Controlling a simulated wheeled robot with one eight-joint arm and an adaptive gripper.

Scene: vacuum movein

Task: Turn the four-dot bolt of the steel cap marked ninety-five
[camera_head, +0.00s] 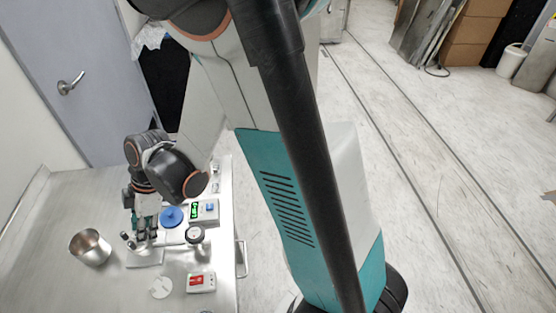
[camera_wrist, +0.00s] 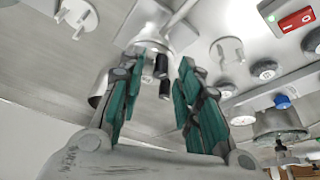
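My gripper (camera_head: 143,234) hangs over the steel bench, at a small fixture with dark knobs (camera_head: 127,238). In the wrist view my gripper (camera_wrist: 157,72) has its two teal fingers spread apart. Two black cylinders (camera_wrist: 165,89) of a silver metal fixture (camera_wrist: 150,45) stand between the fingers, with gaps on both sides. No number or dot mark can be read on the fixture, so I cannot tell which part is the cap marked ninety-five or which bolt has four dots.
A steel pot (camera_head: 91,248) stands left of the gripper. A blue disc (camera_head: 171,216), a box with a green display (camera_head: 196,211), a round gauge (camera_head: 195,234) and a box with a red panel (camera_head: 200,282) crowd the right side. The bench's front left is clear.

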